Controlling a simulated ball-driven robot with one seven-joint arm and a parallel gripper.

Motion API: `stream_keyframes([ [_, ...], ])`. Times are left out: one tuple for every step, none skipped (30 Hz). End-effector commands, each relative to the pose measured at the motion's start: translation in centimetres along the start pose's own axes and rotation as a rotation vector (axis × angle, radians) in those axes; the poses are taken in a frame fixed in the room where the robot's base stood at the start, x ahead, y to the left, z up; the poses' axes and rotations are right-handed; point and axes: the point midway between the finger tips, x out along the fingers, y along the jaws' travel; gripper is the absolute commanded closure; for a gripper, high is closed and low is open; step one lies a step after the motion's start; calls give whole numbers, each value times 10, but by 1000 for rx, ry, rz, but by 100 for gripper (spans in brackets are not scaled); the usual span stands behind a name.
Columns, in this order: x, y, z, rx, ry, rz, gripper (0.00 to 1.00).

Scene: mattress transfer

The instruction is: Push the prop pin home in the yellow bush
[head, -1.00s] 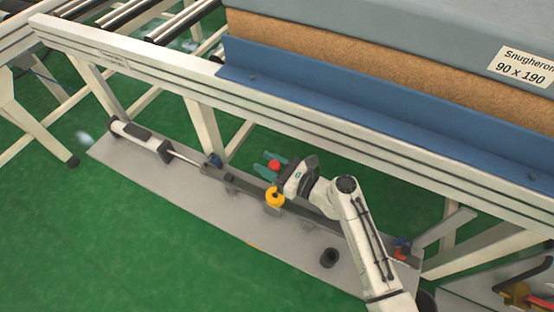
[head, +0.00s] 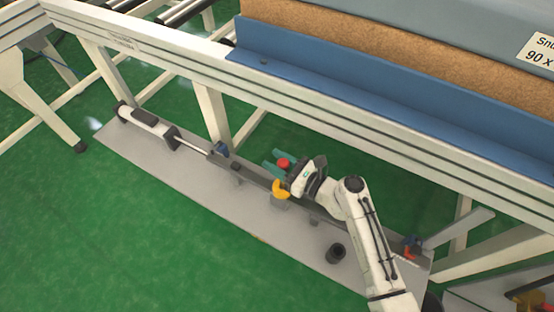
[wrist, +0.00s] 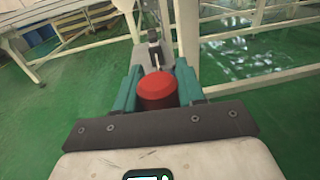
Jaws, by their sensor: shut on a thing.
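The prop pin's red head (head: 284,162) sits between the green fingers of my gripper (head: 281,163). The wrist view shows the same red head (wrist: 156,91) with a finger close on each side, so my gripper is shut on it. The pin's shank is hidden in both views. The yellow bush (head: 281,189) is on the long grey bar, just in front of my gripper in the head view, and partly covered by it. The wrist view does not show the bush. I cannot tell how far the pin is in it.
A white cylinder with a rod (head: 145,122) lies along the grey floor plate (head: 185,175). A dark cup-like part (head: 336,253) stands on the plate near my arm. The cream frame beam (head: 330,125) runs behind and above. Green floor is open at the front left.

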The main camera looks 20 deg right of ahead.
Motion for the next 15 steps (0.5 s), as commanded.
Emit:
stream_keyframes([
  [0,0,-7,0,-1,0,97],
  [0,0,-9,0,-1,0,97],
  [0,0,-11,0,-1,0,97],
  [0,0,-12,0,-1,0,97],
  [0,0,-13,0,-1,0,97],
  [0,0,-14,0,-1,0,97],
  [0,0,-14,0,-1,0,97],
  [0,0,-15,0,-1,0,97],
  [0,0,-15,0,-1,0,97],
  [0,0,-15,0,-1,0,97],
  [0,0,-14,-1,-1,0,97],
  [0,0,-14,-1,-1,0,97],
  [0,0,-14,-1,-1,0,97],
  [0,0,-14,-1,-1,0,97],
  [0,0,-14,-1,-1,0,97],
])
